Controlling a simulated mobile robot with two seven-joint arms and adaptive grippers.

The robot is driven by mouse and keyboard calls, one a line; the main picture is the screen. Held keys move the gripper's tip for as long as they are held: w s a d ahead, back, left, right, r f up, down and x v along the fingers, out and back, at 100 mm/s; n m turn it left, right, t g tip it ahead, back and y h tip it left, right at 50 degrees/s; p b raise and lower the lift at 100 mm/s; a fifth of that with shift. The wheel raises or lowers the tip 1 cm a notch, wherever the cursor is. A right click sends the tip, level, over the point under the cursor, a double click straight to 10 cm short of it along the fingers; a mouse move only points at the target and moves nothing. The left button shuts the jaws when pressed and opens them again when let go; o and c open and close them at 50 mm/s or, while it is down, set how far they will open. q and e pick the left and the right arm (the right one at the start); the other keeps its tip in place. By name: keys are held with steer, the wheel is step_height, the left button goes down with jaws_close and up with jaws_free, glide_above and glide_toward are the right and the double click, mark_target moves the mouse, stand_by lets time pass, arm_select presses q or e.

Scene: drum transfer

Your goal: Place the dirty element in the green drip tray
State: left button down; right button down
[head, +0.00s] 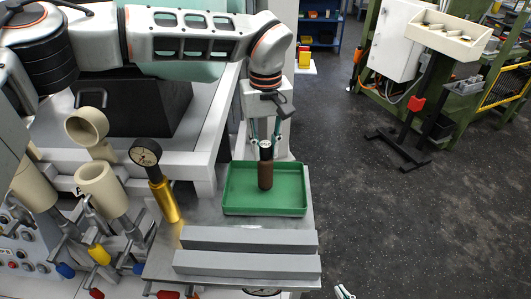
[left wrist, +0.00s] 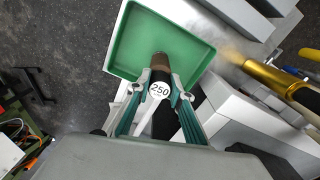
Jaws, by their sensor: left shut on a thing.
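The dirty element, a brown cylinder (head: 265,176) with a black top, stands upright within the outline of the green drip tray (head: 234,209). My left gripper (head: 265,142) is shut on its black upper part. In the left wrist view, the gripper (left wrist: 160,93) has a finger on each side of the element's round "250" label, and the brown end (left wrist: 160,62) points toward the tray floor (left wrist: 135,45). I cannot tell whether the element's bottom touches the tray. Of my right gripper, only a pale tip (head: 343,292) shows at the bottom edge.
Two grey bars (head: 250,240) lie in front of the tray on the metal bench. Beige pipe fittings (head: 97,180) and coloured valve handles stand further left. Open floor lies right.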

arm_select(q)
steer(key=shift+f, duration=1.05)
steer(key=shift+f, duration=0.1)
steer(key=c, duration=1.8)
jaws_free()
step_height(320, 180, up, 12)
steer(key=shift+r, duration=0.15)
